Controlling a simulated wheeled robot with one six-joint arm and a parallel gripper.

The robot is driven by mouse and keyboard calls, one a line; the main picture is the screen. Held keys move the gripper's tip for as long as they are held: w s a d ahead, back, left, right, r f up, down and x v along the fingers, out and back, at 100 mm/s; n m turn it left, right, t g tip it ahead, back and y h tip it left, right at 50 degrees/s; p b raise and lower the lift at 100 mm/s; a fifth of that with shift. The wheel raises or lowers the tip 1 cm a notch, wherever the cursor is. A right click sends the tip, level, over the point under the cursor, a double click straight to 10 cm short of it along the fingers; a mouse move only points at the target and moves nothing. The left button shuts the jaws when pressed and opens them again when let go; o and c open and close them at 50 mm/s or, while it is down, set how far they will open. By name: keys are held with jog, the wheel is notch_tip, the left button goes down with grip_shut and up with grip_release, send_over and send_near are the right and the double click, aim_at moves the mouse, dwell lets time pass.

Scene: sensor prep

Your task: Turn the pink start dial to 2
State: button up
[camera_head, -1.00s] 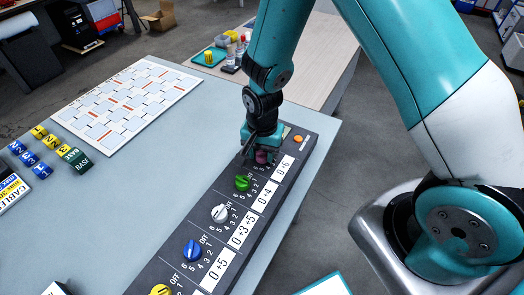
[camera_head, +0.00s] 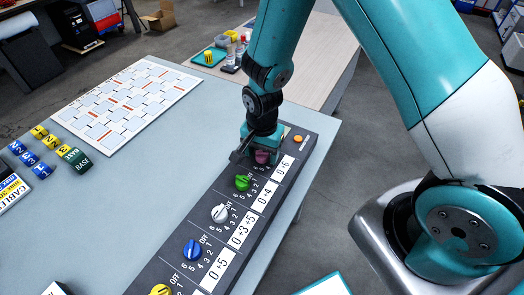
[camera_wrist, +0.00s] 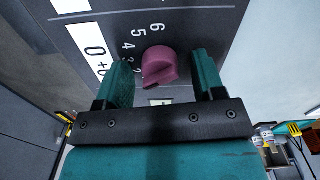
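The pink start dial (camera_wrist: 160,66) is at the far end of the dark control panel (camera_head: 300,150), partly hidden by my gripper in the head view (camera_head: 262,157). In the wrist view, its narrow end points to the lower left, and the marks 3 to 6 show beside it. I cannot read its exact setting. My gripper (camera_wrist: 162,60) is open, with one teal finger on each side of the dial. In the wrist view a gap shows between the dial and each finger. My gripper is over the panel in the head view (camera_head: 261,150).
Green (camera_head: 242,183), white (camera_head: 220,213), blue (camera_head: 192,250) and yellow (camera_head: 161,290) dials follow nearer along the panel. An orange button (camera_head: 298,139) is at the far end. Labelled cubes (camera_head: 41,171) and a grid sheet (camera_head: 128,104) lie left. Much of the tabletop (camera_head: 120,200) is clear.

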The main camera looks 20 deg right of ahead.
notch_tip(320, 180, up, 18)
jog(key=shift+f, duration=0.25)
dwell(0.3)
dwell(0.3)
jog(key=s+a+r+n+y, duration=0.2)
jog(key=s+r+n, duration=0.3)
jog(key=s+n, duration=0.3)
jog(key=s+a+r+n+y, duration=0.2)
jog(key=s+r+n, duration=0.3)
jog(key=s+n, duration=0.3)
jog(key=s, duration=0.2)
jog(key=shift+s+a, duration=0.3)
jog(key=shift+a, duration=0.05)
jog(key=shift+c, duration=0.3)
dwell(0.5)
